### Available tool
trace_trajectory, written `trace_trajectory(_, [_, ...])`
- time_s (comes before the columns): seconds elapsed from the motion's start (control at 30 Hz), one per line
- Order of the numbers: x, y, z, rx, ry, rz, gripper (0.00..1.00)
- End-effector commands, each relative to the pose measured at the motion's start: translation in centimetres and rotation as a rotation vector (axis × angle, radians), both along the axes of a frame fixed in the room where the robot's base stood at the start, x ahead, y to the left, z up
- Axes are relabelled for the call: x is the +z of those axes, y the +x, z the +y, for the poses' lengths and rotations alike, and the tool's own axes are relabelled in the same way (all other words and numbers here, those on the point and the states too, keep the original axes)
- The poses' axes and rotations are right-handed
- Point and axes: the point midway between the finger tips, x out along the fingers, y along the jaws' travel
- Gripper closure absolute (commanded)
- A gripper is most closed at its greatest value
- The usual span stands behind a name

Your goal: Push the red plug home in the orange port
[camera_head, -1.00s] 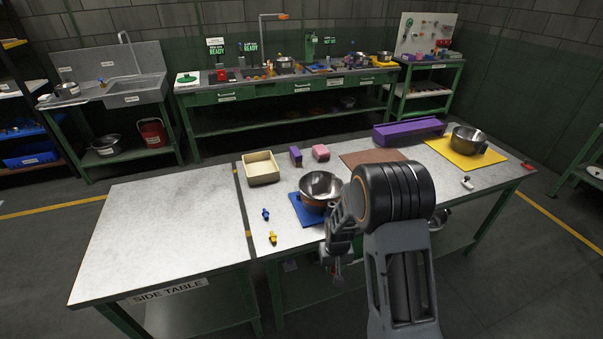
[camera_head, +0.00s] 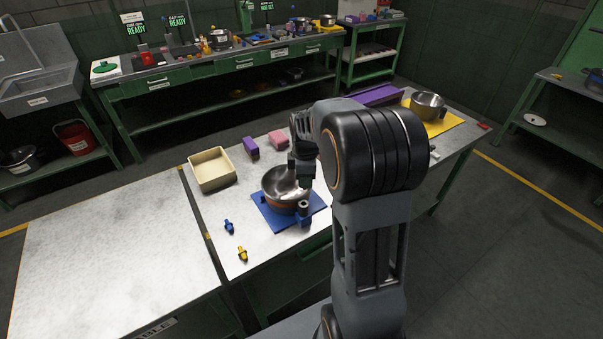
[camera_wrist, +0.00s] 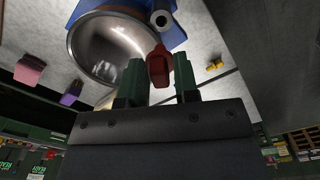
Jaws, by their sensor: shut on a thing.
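My gripper (camera_wrist: 159,78) is shut on the red plug (camera_wrist: 158,62), which sits between its two dark green fingers in the wrist view. In the head view my gripper (camera_head: 300,175) is over the right side of a steel bowl (camera_head: 278,180), and the plug cannot be made out. The same bowl (camera_wrist: 108,47) lies to the left of the plug in the wrist view. I cannot make out an orange port in either view. A blue post with a grey ring top (camera_head: 303,208) stands at the bowl's front right; the ring (camera_wrist: 162,18) shows just beyond the plug in the wrist view.
The bowl stands on a blue mat (camera_head: 271,221). A blue plug (camera_head: 229,226) and a yellow plug (camera_head: 242,254) lie to its left. A cream tray (camera_head: 211,187), a purple block (camera_head: 251,147) and a pink block (camera_head: 278,139) are behind. The side table (camera_head: 110,240) is clear.

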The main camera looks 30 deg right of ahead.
Motion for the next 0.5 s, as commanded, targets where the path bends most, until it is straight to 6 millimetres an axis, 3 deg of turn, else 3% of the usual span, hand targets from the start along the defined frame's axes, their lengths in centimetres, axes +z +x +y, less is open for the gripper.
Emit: trace_trajectory(0.5, [-0.36,0.08,0.36,0.010,0.001,0.001,1.00])
